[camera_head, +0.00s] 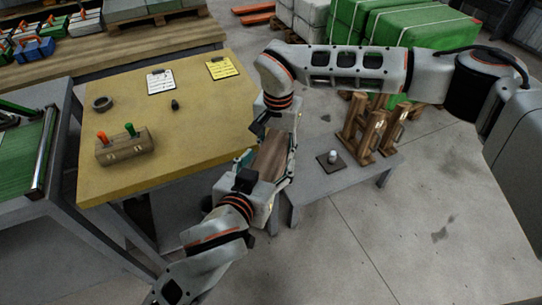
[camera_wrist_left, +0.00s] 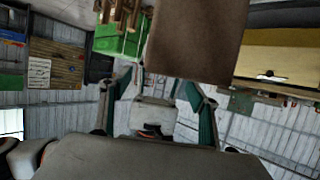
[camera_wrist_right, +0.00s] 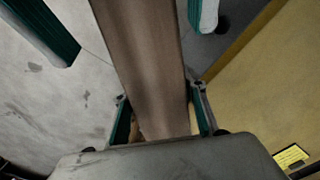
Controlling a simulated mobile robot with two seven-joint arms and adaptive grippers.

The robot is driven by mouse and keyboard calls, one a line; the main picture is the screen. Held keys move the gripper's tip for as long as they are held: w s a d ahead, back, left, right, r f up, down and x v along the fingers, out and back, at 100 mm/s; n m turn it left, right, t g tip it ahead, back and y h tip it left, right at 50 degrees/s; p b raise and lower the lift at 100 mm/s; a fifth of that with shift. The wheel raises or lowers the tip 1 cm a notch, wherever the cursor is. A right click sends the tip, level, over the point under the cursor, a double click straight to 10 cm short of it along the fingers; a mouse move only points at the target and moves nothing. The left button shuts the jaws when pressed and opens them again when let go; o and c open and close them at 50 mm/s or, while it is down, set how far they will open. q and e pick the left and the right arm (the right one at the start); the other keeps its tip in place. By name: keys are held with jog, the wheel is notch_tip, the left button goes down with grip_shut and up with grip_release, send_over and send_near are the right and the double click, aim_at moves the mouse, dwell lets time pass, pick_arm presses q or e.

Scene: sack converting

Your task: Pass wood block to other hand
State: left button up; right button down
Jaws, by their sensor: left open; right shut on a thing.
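The wood block (camera_head: 270,157) is a brown bar held in the air between my two grippers, just off the right edge of the yellow table. My right gripper (camera_wrist_right: 163,115) is shut on it, with a teal finger on each side of the block in the right wrist view. The block (camera_wrist_right: 145,60) runs from there toward my left gripper (camera_head: 275,180). My left gripper is open and close to the other end of the block. In the left wrist view the block (camera_wrist_left: 197,40) stands just beyond the open left fingers (camera_wrist_left: 160,90); contact cannot be told.
The yellow table (camera_head: 195,120) carries a wooden holder (camera_head: 123,147) with orange and green handles, a ring (camera_head: 102,103), a dark small object (camera_head: 175,105) and two clipboards. A grey low bench (camera_head: 310,185) at right bears wooden stands (camera_head: 365,130) and a dark plate (camera_head: 331,164).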

aim_at(273, 156)
pick_arm(q)
jog(key=shift+x, duration=1.6)
pick_arm(e)
jog(key=shift+r, duration=0.1)
pick_arm(q)
jog(key=c, duration=1.6)
jog(key=shift+d+r, duration=0.1)
jog(key=shift+r, duration=0.1)
grip_shut()
pick_arm(e)
jog(key=c, duration=1.5)
grip_release()
jog(key=o, duration=0.4)
jog(key=shift+a, duration=0.1)
